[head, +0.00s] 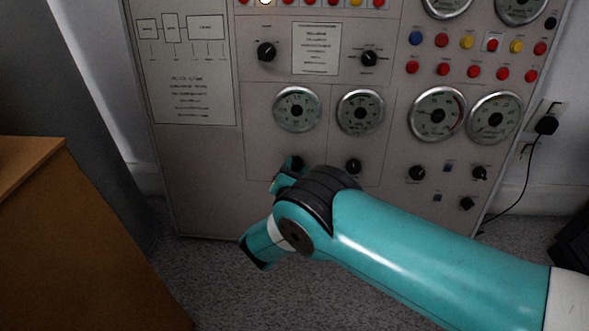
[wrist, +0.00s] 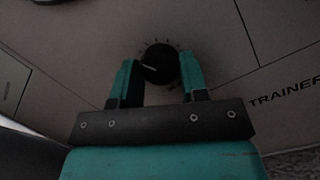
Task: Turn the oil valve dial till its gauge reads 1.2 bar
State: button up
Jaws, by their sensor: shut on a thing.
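A black round dial with a white pointer line (wrist: 158,66) sits on the panel between my gripper's two teal fingers in the wrist view. My gripper (wrist: 159,70) is shut on this dial, one finger on each side. In the head view the same dial (head: 297,161) is partly hidden by my wrist, below the left gauge (head: 297,109) of a pair of round white gauges. The gauge's needle and numbers are too small to read surely. Labels by the dial are not legible, so I cannot confirm which one is the oil valve.
A second black knob (head: 353,166) is just right of the held dial, under the second gauge (head: 360,112). More knobs, gauges and coloured buttons fill the panel (head: 195,185). A wooden cabinet (head: 70,240) stands at the left. A black plug and cable (head: 546,125) hang at the right.

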jog(key=o, duration=0.9)
jog(key=shift+s+a+f+p, duration=0.1)
jog(key=shift+s+a+p, duration=0.1)
jog(key=shift+s+p, duration=2.95)
jog(key=shift+s+a+f+p, duration=0.1)
jog(key=shift+s+a+p, duration=0.1)
jog(key=shift+s+p, duration=2.95)
jog(key=shift+s+a+p, duration=0.2)
jog(key=shift+s+p, duration=2.2)
jog(key=shift+p, duration=1.45)
